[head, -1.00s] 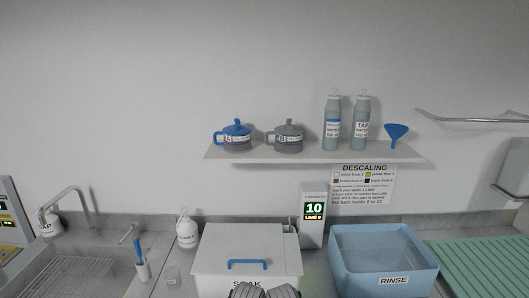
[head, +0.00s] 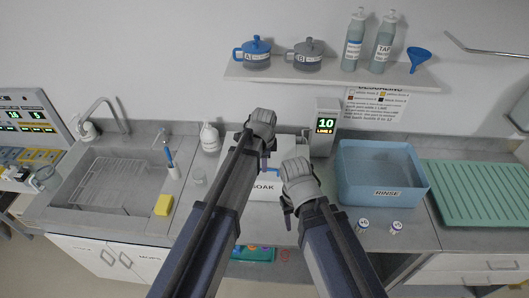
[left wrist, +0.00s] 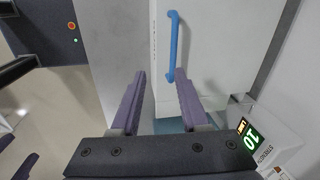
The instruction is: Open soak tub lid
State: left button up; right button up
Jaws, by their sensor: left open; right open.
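The white soak tub (head: 264,187) stands mid-counter, largely hidden behind my arms in the head view. Its lid (head: 287,149) looks shut and has a blue bar handle, mostly covered there. In the left wrist view the blue handle (left wrist: 173,45) lies along the white lid (left wrist: 215,40). My left gripper (head: 266,160) is over the lid. In its wrist view the open, empty fingers (left wrist: 160,75) point at the lid, with one end of the handle showing between them, near the right finger. My right gripper (head: 287,212) is open and lower, by the tub's front right.
A display box (head: 325,128) stands right behind the tub, with the blue rinse tub (head: 385,177) beside it. Two small jars (head: 379,226) stand at the counter's front. The sink (head: 115,182) and a yellow sponge (head: 163,205) are left. A shelf (head: 330,75) with pots and bottles is above.

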pick_arm(q)
jog(key=shift+w+a+r+m, duration=0.1)
jog(key=shift+w+r+m, duration=0.2)
jog(key=shift+w, duration=0.2)
jog(key=shift+w+r+m, duration=0.25)
jog(key=shift+w+m, duration=0.05)
jog(key=shift+w, duration=0.2)
pick_arm(e)
jog(key=shift+r, duration=0.5)
pick_arm(q)
jog(key=shift+f, duration=0.1)
pick_arm(e)
jog(key=shift+f, duration=0.1)
pick_arm(q)
jog(key=f+b, duration=0.2)
jog(key=w+f+b, duration=0.1)
jog(key=f+b, duration=0.4)
jog(key=shift+w+f, duration=0.2)
jog(key=shift+w, duration=0.05)
pick_arm(e)
notch_tip(320, 180, down, 7)
jog(key=shift+f, duration=0.15)
pick_arm(q)
jog(key=shift+c, duration=0.3)
grip_shut()
